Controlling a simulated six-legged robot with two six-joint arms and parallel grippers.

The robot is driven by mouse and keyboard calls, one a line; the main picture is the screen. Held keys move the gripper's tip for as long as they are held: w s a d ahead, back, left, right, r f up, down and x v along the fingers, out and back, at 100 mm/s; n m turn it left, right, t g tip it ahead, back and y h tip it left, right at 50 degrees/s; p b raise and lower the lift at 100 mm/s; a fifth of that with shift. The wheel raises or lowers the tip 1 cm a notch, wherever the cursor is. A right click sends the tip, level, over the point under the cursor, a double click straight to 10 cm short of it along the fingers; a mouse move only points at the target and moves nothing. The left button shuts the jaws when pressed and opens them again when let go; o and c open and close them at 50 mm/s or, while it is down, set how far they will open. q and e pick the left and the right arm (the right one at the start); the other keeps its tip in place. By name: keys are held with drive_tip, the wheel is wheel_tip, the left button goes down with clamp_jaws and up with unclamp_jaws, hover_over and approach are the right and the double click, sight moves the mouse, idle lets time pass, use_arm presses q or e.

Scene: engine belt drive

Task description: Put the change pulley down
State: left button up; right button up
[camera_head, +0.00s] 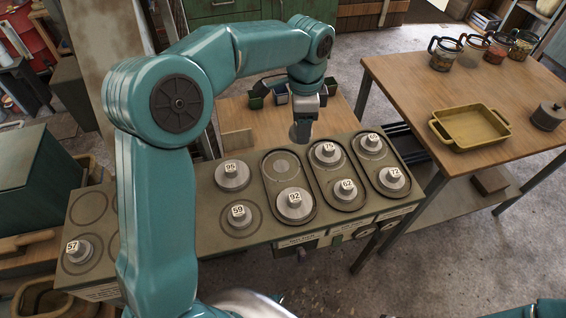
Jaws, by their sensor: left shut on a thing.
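My left gripper (303,117) is shut on a grey change pulley (300,133), held above the far edge of the bench panel (205,215), apart from it. The held pulley's number is not readable. In the oblong recess just nearer and left of it, the far round seat (280,165) is empty and the near one holds pulley 92 (295,204). Pulley 75 (328,154) and pulley 62 (347,191) fill the recess to its right. Pulley 95 (232,175) and pulley 59 (239,216) sit to the left. My right gripper is out of view.
Pulley 72 (394,179) and another pulley (372,145) sit at the panel's right end. Pulley 57 (77,249) is at the left end, near empty round seats (88,208). A wooden table (420,85) at right carries a yellow tray (470,140) and several jars.

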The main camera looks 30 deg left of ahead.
use_arm(q)
drive_tip(key=a+r+m, duration=0.3)
drive_tip(key=m, duration=0.2)
drive_tip(key=m+b, duration=0.1)
drive_tip(key=m, duration=0.3)
hover_over(282, 166)
wheel_tip(282, 166, down, 13)
drive_tip(key=shift+f, duration=0.2)
wheel_tip(282, 166, down, 5)
drive_tip(key=shift+f, duration=0.1)
drive_tip(key=shift+s, duration=0.1)
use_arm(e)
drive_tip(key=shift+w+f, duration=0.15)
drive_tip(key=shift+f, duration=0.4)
use_arm(q)
drive_tip(key=shift+r, duration=0.2)
drive_tip(key=shift+f, duration=0.15)
drive_tip(key=o, duration=1.1)
drive_tip(key=shift+f, duration=0.1)
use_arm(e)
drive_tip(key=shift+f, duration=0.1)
